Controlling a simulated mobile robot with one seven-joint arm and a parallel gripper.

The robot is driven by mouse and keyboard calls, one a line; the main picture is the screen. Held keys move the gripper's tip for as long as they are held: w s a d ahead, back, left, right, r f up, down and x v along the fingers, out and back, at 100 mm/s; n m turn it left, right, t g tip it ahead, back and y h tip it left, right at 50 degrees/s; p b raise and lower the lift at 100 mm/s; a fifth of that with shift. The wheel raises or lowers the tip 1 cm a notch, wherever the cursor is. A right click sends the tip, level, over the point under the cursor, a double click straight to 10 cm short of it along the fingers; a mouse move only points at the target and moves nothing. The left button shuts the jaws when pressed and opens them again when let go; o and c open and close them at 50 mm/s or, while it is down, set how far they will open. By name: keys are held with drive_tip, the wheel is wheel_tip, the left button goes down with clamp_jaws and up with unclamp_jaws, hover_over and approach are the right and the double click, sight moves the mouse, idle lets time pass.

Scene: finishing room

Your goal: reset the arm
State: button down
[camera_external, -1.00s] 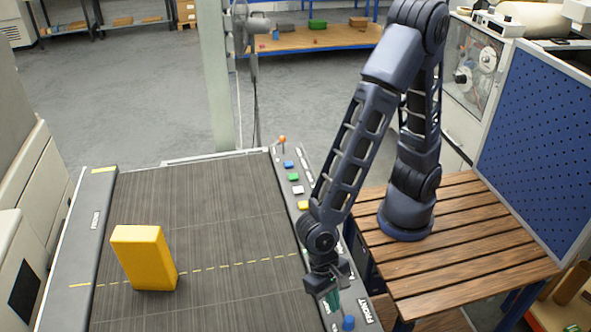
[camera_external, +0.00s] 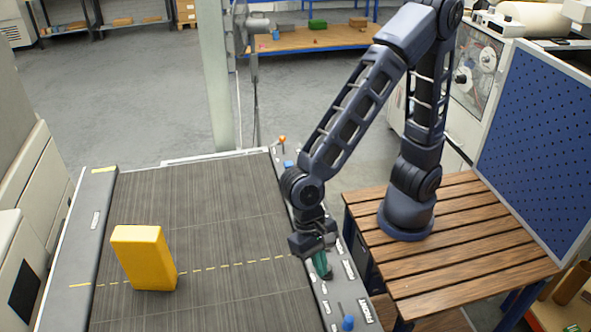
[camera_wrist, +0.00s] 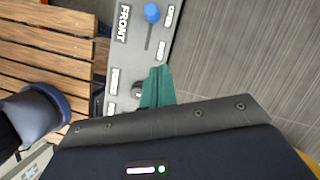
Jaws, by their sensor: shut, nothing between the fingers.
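My gripper (camera_external: 322,272) hangs at the end of my arm over the control panel (camera_external: 345,290) on the right edge of the conveyor. Its green fingers are together and empty. In the wrist view my gripper (camera_wrist: 157,76) points down at the panel, close to a dark round knob (camera_wrist: 138,90); I cannot tell whether it touches anything. A blue-knobbed lever (camera_external: 347,322) stands near the panel's front end. It also shows in the wrist view (camera_wrist: 152,13).
A yellow block (camera_external: 146,258) stands upright on the left of the conveyor belt (camera_external: 215,215). An orange-knobbed lever (camera_external: 282,140) is at the panel's far end. A slatted wooden table (camera_external: 470,250) bears my arm's base. The belt's middle is clear.

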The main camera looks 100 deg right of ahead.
drive_tip(key=s+d+r+n+t+h, duration=0.1)
drive_tip(key=s+d+r+n, duration=0.3)
drive_tip(key=d, duration=0.5)
drive_tip(key=s+d+r+n+t+h, duration=0.1)
drive_tip(key=s+d+r+n+t, duration=0.2)
drive_tip(key=s+d, duration=0.4)
drive_tip(key=s+d+r+n+t+h, duration=0.1)
drive_tip(key=s+d+r+n, duration=0.4)
drive_tip(key=d, duration=0.7)
wheel_tip(320, 180, up, 2)
drive_tip(key=shift+s+r+n+t+h, duration=0.1)
drive_tip(key=shift+s+n+t+h, duration=0.25)
drive_tip(key=shift+t, duration=0.35)
